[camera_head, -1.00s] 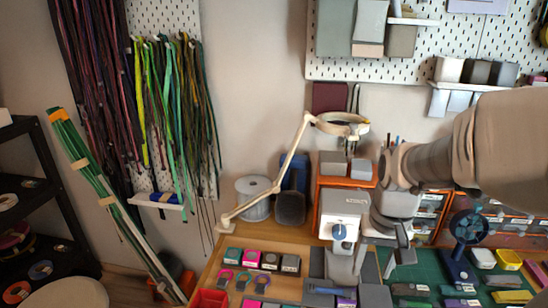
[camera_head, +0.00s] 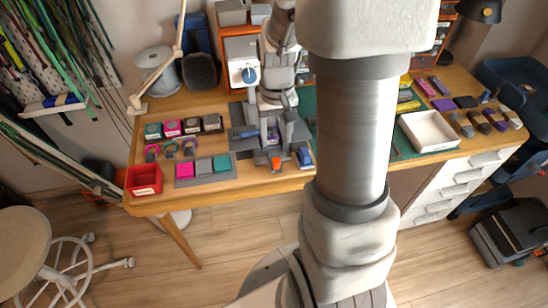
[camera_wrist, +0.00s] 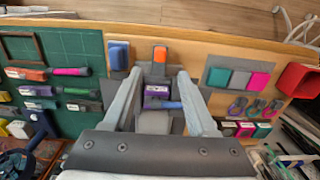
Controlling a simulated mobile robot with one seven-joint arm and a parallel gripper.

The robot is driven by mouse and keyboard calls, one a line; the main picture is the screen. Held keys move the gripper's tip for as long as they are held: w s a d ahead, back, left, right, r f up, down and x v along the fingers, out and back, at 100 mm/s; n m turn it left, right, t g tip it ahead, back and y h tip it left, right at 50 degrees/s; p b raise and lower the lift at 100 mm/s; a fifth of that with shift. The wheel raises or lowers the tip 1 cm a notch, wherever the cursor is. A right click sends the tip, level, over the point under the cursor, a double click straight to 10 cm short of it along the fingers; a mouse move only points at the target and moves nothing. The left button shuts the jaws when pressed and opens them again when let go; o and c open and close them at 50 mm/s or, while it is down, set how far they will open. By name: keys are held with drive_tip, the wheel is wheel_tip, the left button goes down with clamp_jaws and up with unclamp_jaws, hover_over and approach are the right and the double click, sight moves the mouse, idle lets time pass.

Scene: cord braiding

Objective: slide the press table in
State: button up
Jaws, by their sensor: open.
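The press (camera_head: 243,60), with a white face and blue knob, stands at the back of the wooden desk. A grey base (camera_head: 243,115) lies in front of it. An orange tab (camera_head: 276,163) sits at the base's front, near the desk edge; it also shows in the wrist view (camera_wrist: 160,54). It may belong to the press table, but I cannot tell for sure. My gripper (camera_head: 271,140) is over the base, pointing down. In the wrist view my gripper (camera_wrist: 159,74) is open, its fingers either side of a purple block (camera_wrist: 157,90) with a blue bar; contact is unclear.
A blue block (camera_head: 305,157) stands right of the tab. A grey tray with pink, grey and teal pads (camera_head: 205,167) and a red bin (camera_head: 144,179) lie left. A white tray (camera_head: 429,131) is at right. My arm covers part of the desk.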

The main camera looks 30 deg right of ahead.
sight(276, 159)
wheel_tip(276, 159, down, 10)
drive_tip(key=shift+r+b, duration=0.2)
drive_tip(key=shift+b, duration=0.75)
clamp_jaws()
